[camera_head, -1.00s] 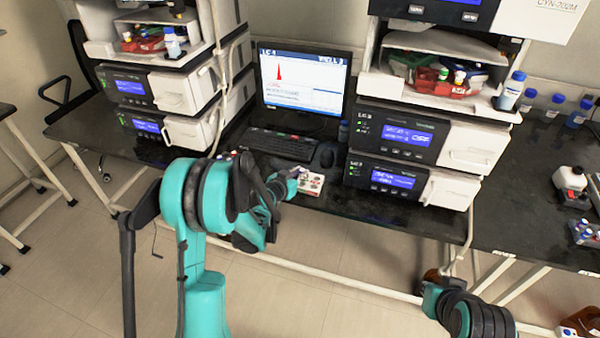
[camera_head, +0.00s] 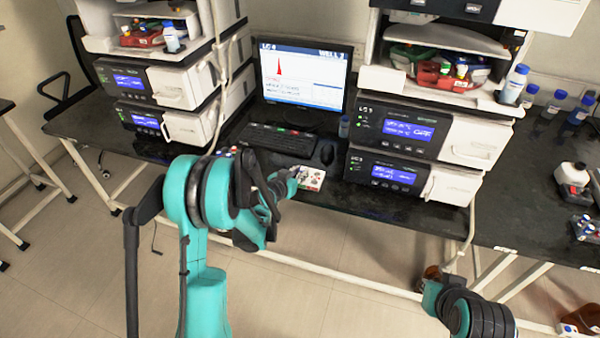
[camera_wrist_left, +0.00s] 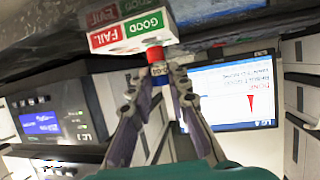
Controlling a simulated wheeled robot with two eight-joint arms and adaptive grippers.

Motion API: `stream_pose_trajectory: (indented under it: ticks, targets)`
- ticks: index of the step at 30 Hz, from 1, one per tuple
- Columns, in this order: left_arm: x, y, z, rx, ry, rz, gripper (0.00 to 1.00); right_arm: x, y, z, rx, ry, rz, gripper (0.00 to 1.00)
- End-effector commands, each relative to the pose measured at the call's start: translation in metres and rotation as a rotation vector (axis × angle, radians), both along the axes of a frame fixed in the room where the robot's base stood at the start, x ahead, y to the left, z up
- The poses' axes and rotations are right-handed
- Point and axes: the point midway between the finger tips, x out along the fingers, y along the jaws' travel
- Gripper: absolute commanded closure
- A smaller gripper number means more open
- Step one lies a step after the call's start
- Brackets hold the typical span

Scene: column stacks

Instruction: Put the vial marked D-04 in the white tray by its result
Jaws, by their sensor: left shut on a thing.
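The vial (camera_wrist_left: 158,70) has a red cap and a small dark-marked label that seems to read D-04. My left gripper (camera_head: 291,178) is shut on it; its fingers also show in the left wrist view (camera_wrist_left: 157,90). The white tray (camera_head: 313,185) lies on the bench in front of the mouse. In the left wrist view the white tray (camera_wrist_left: 120,48) carries a red FAIL label and a green GOOD label. The red cap is close against the tray's edge near GOOD; I cannot tell whether they touch. My right gripper does not show.
A monitor (camera_head: 305,78) shows a red peak behind the keyboard (camera_head: 283,140). Instrument stacks stand left (camera_head: 150,88) and right (camera_head: 400,128) of it. A mouse (camera_head: 327,152) lies behind the tray. Bottles and a small rack (camera_head: 585,228) are at the far right.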

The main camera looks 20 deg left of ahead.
Motion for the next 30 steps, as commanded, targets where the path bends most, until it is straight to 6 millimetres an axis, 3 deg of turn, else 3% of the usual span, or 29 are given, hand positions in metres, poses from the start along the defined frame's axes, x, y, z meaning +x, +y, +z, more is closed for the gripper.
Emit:
stream_pose_trajectory:
  ticks: [30]
  targets:
    - [0.000, 0.000, -0.020, 0.000, 0.000, 0.000, 0.97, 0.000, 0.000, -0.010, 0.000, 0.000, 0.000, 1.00]
